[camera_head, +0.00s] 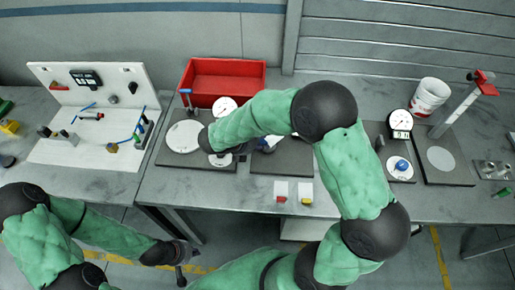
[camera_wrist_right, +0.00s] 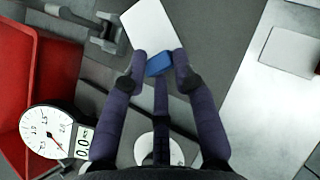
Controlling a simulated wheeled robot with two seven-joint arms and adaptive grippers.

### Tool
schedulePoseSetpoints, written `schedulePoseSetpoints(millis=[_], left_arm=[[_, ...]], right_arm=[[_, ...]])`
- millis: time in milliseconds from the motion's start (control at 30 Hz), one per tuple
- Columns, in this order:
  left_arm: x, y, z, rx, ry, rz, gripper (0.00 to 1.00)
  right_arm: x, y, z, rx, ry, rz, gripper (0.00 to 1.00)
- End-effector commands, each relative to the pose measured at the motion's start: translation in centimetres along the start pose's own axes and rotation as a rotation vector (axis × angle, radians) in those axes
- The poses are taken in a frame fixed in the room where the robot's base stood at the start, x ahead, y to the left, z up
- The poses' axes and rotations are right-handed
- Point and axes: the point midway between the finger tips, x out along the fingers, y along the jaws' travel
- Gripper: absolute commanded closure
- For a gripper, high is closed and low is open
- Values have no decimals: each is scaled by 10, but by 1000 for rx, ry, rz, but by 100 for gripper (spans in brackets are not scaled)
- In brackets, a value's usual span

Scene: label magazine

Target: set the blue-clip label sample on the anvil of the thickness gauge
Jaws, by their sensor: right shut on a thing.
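The blue-clip label sample is a white sheet (camera_wrist_right: 150,25) with a blue clip (camera_wrist_right: 159,64). In the right wrist view, my right gripper (camera_wrist_right: 160,70) is shut on the clip, and the sheet points away from the fingers. A gauge with a round dial (camera_wrist_right: 48,131) and a small digital readout stands beside the gripper. A pale disc (camera_wrist_right: 155,150), apparently its anvil, is partly hidden behind my fingers. In the head view the gauge dial (camera_head: 224,106) is next to my right arm, which covers much of the gauge. My left gripper (camera_head: 180,258) hangs low in front of the table, away from the samples.
Label samples with a red clip (camera_head: 281,199) and a yellow clip (camera_head: 306,200) lie near the table's front edge. A red bin (camera_head: 225,69) stands behind the gauge. Another dial gauge (camera_head: 401,123) and a white bucket (camera_head: 430,95) stand to the right.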

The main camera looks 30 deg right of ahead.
Motion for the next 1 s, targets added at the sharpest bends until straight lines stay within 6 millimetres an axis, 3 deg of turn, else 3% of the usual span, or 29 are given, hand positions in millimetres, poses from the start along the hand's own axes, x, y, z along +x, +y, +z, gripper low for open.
schedulePoseSetpoints(millis=[267, 500, 700, 733, 767, 1000], left_arm=[[4, -1, 0, 0, 0, 0, 100], [12, -4, 0, 0, 0, 0, 100], [12, -4, 0, 0, 0, 0, 100], [12, -4, 0, 0, 0, 0, 100], [12, -4, 0, 0, 0, 0, 100], [12, -4, 0, 0, 0, 0, 100]], right_arm=[[12, 12, -10, 0, 1, -1, 92], [34, 14, -32, -1, 0, 0, 92], [34, 14, -32, 0, 1, 0, 92], [34, 14, -32, 0, 1, 0, 66], [34, 14, -32, 0, 1, 0, 58], [33, 14, -32, 0, 1, 0, 58]])
